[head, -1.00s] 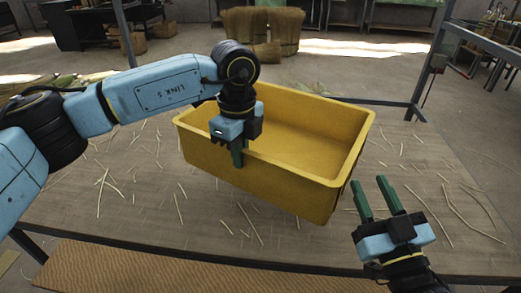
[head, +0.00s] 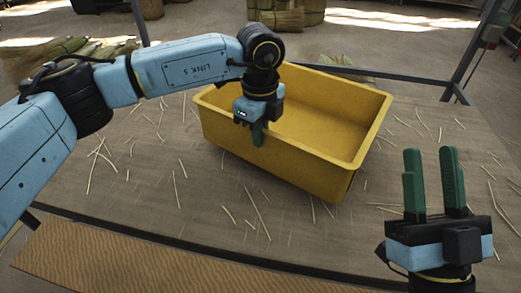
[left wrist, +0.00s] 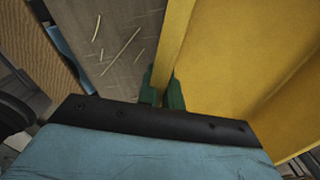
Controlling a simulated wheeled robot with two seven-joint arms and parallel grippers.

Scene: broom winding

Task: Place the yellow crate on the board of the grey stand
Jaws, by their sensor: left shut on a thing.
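The yellow crate (head: 262,151) is above or on the straw-strewn wooden tabletop (head: 150,190), open side up. I cannot tell whether its bottom touches the tabletop. My left gripper (head: 258,134) comes from above and is shut on the crate's near wall, left of its middle. In the left wrist view, the green fingers (left wrist: 163,94) straddle the rim of the crate (left wrist: 174,45). My right gripper (head: 432,165) is open and empty at the right, in front of the crate and apart from it, its fingers pointing up. I cannot make out a separate grey stand with certainty.
Grey metal posts (head: 473,55) and a rail (head: 385,72) stand behind the tabletop. Straw bundles (head: 60,55) lie at the back left. A brown ribbed mat (head: 110,255) runs along the tabletop's front. The tabletop left and right of the crate holds only loose straws.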

